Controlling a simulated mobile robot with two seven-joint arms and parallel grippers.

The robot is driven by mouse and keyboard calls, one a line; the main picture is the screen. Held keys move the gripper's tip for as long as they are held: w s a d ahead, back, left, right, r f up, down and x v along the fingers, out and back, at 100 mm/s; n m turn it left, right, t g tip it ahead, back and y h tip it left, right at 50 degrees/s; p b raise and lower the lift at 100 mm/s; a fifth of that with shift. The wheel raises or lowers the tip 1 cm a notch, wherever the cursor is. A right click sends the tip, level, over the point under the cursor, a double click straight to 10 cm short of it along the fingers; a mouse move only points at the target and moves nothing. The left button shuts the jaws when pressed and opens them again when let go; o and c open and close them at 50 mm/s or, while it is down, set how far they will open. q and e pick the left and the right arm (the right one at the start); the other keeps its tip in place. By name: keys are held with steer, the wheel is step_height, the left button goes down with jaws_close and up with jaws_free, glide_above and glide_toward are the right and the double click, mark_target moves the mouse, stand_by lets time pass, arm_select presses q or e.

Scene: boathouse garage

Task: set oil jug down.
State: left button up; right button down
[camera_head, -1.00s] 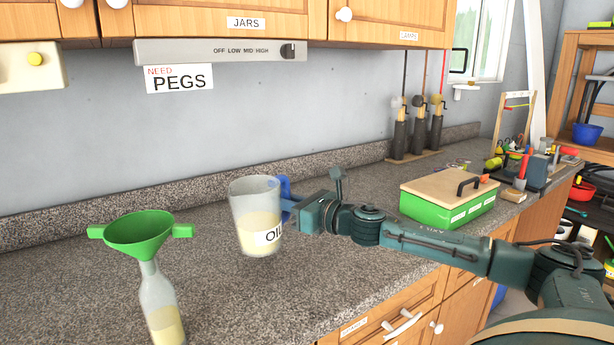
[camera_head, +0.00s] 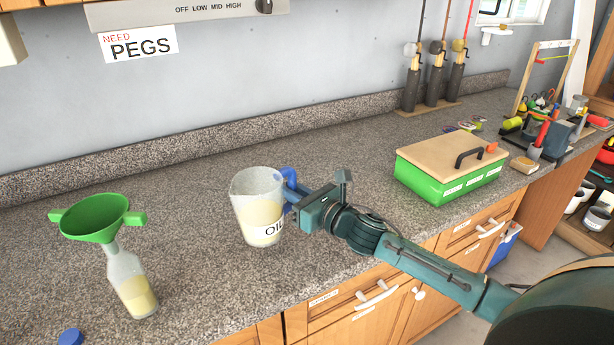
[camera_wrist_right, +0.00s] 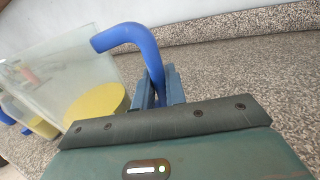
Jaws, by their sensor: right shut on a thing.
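The oil jug (camera_head: 260,209) is a clear, upright jug with pale yellow oil, a white label and a blue handle. It is at or just above the granite counter (camera_head: 330,165); I cannot tell whether its base touches. My right gripper (camera_head: 294,203) is shut on its handle from the right. In the right wrist view the blue handle (camera_wrist_right: 130,38) passes down between the fingers (camera_wrist_right: 159,88), with the jug (camera_wrist_right: 85,75) to the left. My left gripper is not in view.
A bottle (camera_head: 130,285) with yellow liquid holds a green funnel (camera_head: 97,217) left of the jug. A blue cap (camera_head: 70,337) lies at the front left. A green box with a wooden lid (camera_head: 450,165) stands to the right. Counter around the jug is clear.

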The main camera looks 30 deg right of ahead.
steer(key=shift+r, duration=0.1)
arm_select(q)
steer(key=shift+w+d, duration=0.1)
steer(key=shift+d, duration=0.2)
arm_select(e)
steer(key=shift+s, duration=0.1)
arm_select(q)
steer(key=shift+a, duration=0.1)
